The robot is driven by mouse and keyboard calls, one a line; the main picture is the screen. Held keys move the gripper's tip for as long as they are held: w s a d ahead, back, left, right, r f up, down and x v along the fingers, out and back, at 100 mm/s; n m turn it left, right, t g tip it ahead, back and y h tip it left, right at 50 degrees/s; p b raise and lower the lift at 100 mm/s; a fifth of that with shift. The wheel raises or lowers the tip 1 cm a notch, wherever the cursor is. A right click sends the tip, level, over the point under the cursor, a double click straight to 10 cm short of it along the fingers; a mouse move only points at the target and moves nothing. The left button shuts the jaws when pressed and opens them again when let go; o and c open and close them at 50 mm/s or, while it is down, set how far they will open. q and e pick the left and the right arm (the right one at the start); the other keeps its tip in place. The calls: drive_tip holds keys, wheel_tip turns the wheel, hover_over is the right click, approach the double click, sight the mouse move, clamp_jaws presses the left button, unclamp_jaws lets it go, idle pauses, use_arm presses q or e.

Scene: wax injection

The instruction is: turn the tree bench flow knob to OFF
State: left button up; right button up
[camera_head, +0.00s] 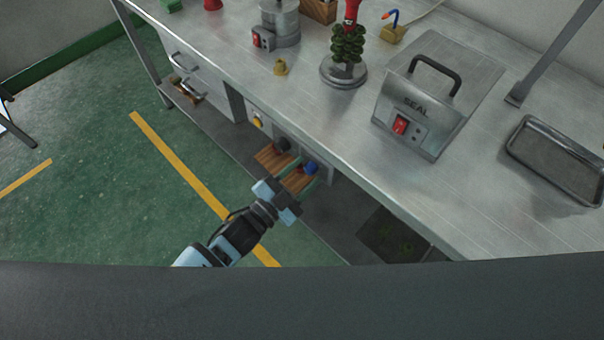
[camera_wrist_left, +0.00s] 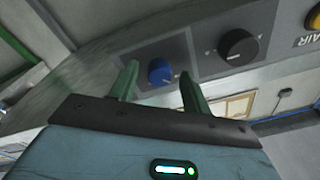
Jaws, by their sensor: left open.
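A blue knob (camera_head: 311,168) and a black knob (camera_head: 282,144) sit on the grey panel under the front edge of the metal bench. No readable label tells which is the tree bench flow knob. In the left wrist view the blue knob (camera_wrist_left: 159,71) lies between the two green fingertips, and the black knob (camera_wrist_left: 238,46) is to its right. My left gripper (camera_head: 300,175) is open in front of the blue knob; whether the fingers touch it I cannot tell. Neither knob's setting can be read. My right gripper is not in view.
A yellow button (camera_head: 258,121) is on the same panel, left of the knobs. A sealer box (camera_head: 440,95), a metal tray (camera_head: 560,160) and a wax tree on a round base (camera_head: 343,72) stand on the bench. Green floor (camera_head: 110,190) in front is clear.

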use_arm(q)
drive_tip(key=v, duration=0.7)
drive_tip(key=shift+s+a, duration=0.3)
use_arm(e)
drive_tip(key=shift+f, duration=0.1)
use_arm(q)
drive_tip(key=s+a+f+n+g+y+p, duration=0.2)
drive_tip(key=s+a+n+y, duration=0.3)
drive_tip(key=s, duration=0.7)
drive_tip(key=s+a+f+n+g+y+p, duration=0.2)
drive_tip(key=s+a+n+y+p, duration=0.2)
drive_tip(key=s, duration=0.9)
drive_tip(key=a+n+y, duration=0.2)
drive_tip(key=a+n, duration=0.2)
drive_tip(key=a, duration=0.2)
drive_tip(key=shift+a+f+n+g+p, duration=0.2)
drive_tip(key=shift+f+n+g+p, duration=0.1)
drive_tip(key=shift+f+p, duration=0.1)
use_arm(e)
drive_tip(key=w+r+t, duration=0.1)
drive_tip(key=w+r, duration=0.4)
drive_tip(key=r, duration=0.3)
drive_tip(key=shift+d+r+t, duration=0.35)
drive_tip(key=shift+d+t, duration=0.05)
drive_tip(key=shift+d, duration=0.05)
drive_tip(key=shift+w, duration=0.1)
